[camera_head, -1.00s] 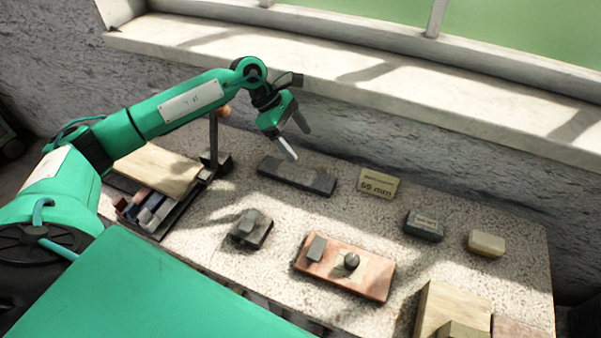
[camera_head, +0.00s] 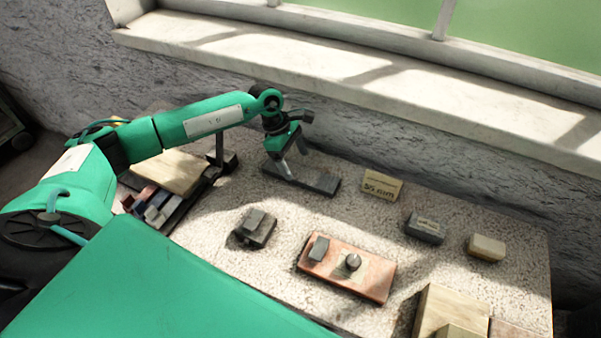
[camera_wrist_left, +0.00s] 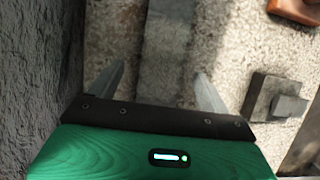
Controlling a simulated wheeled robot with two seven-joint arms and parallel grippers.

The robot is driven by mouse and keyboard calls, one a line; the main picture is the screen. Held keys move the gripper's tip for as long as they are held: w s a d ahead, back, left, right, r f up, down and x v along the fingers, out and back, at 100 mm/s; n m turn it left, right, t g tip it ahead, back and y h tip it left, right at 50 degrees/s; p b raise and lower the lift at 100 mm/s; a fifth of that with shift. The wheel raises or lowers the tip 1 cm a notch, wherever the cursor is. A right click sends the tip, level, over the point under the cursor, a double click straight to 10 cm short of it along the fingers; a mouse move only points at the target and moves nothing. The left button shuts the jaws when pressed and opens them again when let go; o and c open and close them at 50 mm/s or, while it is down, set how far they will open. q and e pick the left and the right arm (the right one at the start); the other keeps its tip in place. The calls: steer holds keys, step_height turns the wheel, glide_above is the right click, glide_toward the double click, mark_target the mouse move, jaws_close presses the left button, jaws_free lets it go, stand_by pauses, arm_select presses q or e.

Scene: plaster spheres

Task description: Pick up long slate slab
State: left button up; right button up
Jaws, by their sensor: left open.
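The long slate slab (camera_head: 322,182) is a flat dark grey bar lying on the speckled tabletop near the wall. My left gripper (camera_head: 294,167) is open and points down over the slab's left part. In the left wrist view the slab (camera_wrist_left: 165,50) runs lengthwise between the two spread fingers of the gripper (camera_wrist_left: 158,90), with a gap on each side. The slab's near end is hidden behind the gripper body there. I cannot tell how far above the slab the fingertips are. My right gripper is not in view.
A dark block (camera_head: 256,229) and a reddish board with a knob (camera_head: 375,283) lie in front. A grey block (camera_head: 425,228) and a cream block (camera_head: 486,247) are further right. The wall is close behind.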

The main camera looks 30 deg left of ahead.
mark_target(301, 172)
arm_select(q)
steer(key=x, duration=0.2)
steer(key=shift+s+d+f+p, duration=0.15)
steer(key=shift+d+f+p, duration=0.1)
steer(key=shift+p, duration=0.1)
steer(key=shift+d+f, duration=0.2)
steer(key=shift+f, duration=0.25)
steer(key=c, duration=1.7)
steer(key=shift+r, duration=0.1)
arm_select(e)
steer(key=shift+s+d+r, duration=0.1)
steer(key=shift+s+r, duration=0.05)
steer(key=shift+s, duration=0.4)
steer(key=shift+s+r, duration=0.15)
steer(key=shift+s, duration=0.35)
